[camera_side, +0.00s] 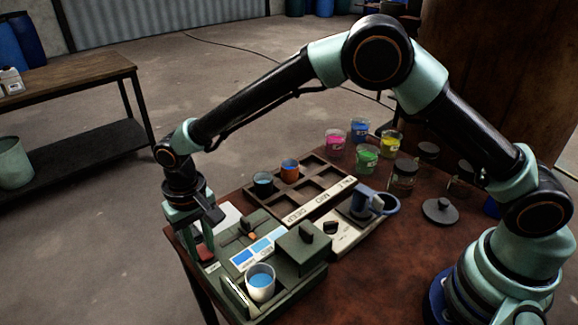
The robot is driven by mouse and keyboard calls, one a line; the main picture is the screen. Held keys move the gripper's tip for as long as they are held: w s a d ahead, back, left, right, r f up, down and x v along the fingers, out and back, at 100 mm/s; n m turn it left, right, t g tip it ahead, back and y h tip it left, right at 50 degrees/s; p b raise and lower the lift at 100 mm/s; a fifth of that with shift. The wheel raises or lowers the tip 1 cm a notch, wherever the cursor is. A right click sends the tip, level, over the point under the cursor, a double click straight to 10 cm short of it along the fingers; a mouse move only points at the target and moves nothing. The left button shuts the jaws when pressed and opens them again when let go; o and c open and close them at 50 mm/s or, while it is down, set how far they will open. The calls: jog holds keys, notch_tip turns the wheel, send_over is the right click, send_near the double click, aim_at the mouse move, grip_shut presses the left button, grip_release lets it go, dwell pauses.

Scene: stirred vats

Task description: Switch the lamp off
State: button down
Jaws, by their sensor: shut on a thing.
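My gripper (204,240) points down at the left end of a green instrument box (285,289) near the table's left edge. Its fingers are shut on a small red switch (207,255), which they partly hide. I cannot tell which way the switch is set. The box has blue colour swatches (258,249), a small orange-tipped lever (250,231) and a raised block with a dark knob (303,241). A white cup of blue liquid (261,284) stands at its front. No glowing lamp can be made out.
Several colour jars stand behind. A dark lid (442,211) lies on clear table.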

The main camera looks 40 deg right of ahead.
aim_at(209, 253)
jog(key=shift+s+a+t+y, duration=0.1)
jog(key=shift+s+t+y, duration=0.15)
jog(key=shift+t, duration=0.25)
jog(key=c, duration=0.6)
grip_release()
jog(key=shift+c, duration=0.2)
jog(key=shift+w, duration=0.1)
notch_tip(209, 253, up, 12)
jog(key=s, duration=0.1)
jog(key=shift+d, duration=0.4)
